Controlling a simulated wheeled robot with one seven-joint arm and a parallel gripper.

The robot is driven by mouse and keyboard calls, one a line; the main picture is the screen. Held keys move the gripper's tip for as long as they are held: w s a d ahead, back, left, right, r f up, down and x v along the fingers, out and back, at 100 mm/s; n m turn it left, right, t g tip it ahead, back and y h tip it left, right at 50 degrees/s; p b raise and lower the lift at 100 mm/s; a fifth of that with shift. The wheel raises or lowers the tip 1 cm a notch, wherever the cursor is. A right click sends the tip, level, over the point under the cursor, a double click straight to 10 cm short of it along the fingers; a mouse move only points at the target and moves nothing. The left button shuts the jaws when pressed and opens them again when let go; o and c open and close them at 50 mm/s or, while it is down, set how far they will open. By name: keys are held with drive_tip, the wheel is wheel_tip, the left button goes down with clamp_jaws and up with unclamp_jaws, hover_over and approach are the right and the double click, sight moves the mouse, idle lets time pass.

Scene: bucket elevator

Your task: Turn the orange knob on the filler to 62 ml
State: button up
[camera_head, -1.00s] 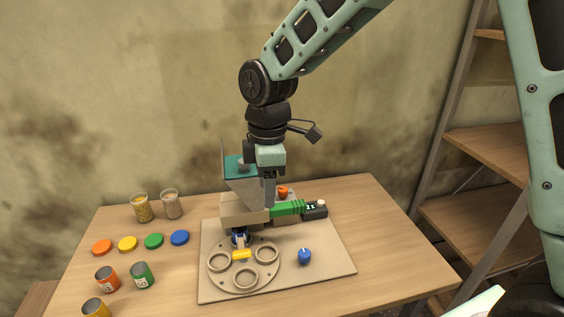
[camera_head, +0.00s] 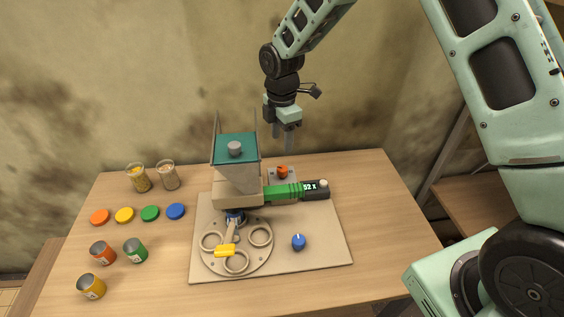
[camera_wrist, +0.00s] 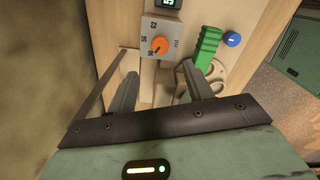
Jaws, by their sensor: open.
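The filler is a tan block with a teal-topped hopper (camera_head: 236,178) standing on a beige board (camera_head: 325,235). Its orange knob (camera_head: 283,171) sits on a light panel behind the green arm.
The turntable with rings (camera_head: 236,263), a blue knob (camera_head: 298,242), cans, coloured lids and two jars (camera_head: 139,178) are on the table. The table's right side is clear.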

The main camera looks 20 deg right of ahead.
sight(282, 169)
wheel_tip(282, 169, down, 11)
drive_tip(key=shift+r+p, duration=0.2)
drive_tip(key=shift+p, duration=0.95)
drive_tip(key=c, duration=1)
